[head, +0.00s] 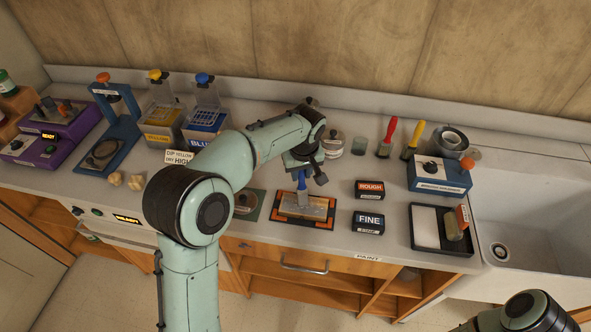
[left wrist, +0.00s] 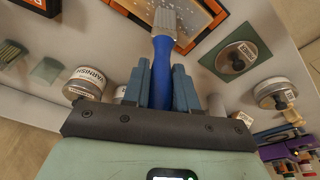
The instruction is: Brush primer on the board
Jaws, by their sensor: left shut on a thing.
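My left gripper (head: 303,178) is shut on the blue handle of a brush (head: 302,190), which it holds nearly upright above the board. In the left wrist view the blue brush (left wrist: 162,70) stands between the two fingers of the gripper (left wrist: 162,88), its grey ferrule pointing at the board (left wrist: 205,14). The board (head: 312,212) is brown wood with pale specks and lies on a dark mat with orange corners (head: 278,222). The brush tip is over or on the board; I cannot tell if it touches. My right gripper is out of view.
Black ROUGH (head: 369,190) and FINE (head: 368,223) blocks stand right of the mat. A green square plate (head: 248,212) lies left, partly behind my arm. A lidded tin (head: 333,148) stands behind. A black tray (head: 441,245) and the sink (head: 520,215) are further right.

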